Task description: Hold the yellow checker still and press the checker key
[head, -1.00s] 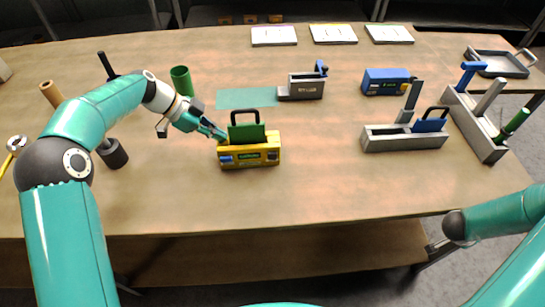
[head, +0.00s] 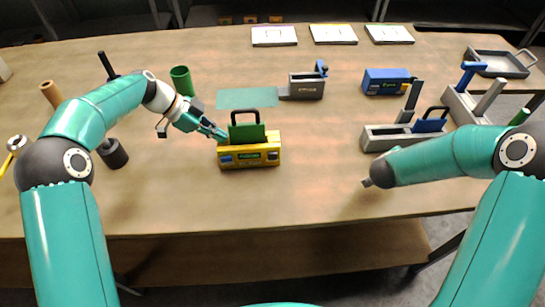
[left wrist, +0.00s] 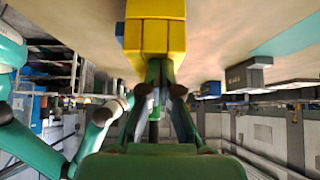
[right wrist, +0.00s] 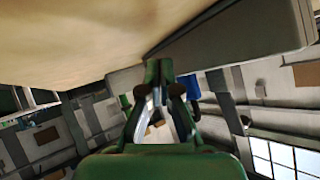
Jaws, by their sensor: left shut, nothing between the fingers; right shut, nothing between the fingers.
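The yellow checker (head: 250,156) stands on the table, left of centre. A green block (head: 246,134) with a black handle sits on its top.
A grey tray (head: 375,146) with a blue-handled block stands right of the checker, behind my right forearm. A blue box (head: 385,80), a grey block device (head: 305,88) and a teal mat (head: 247,97) lie farther back. A green cup (head: 182,80) stands behind my left wrist.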

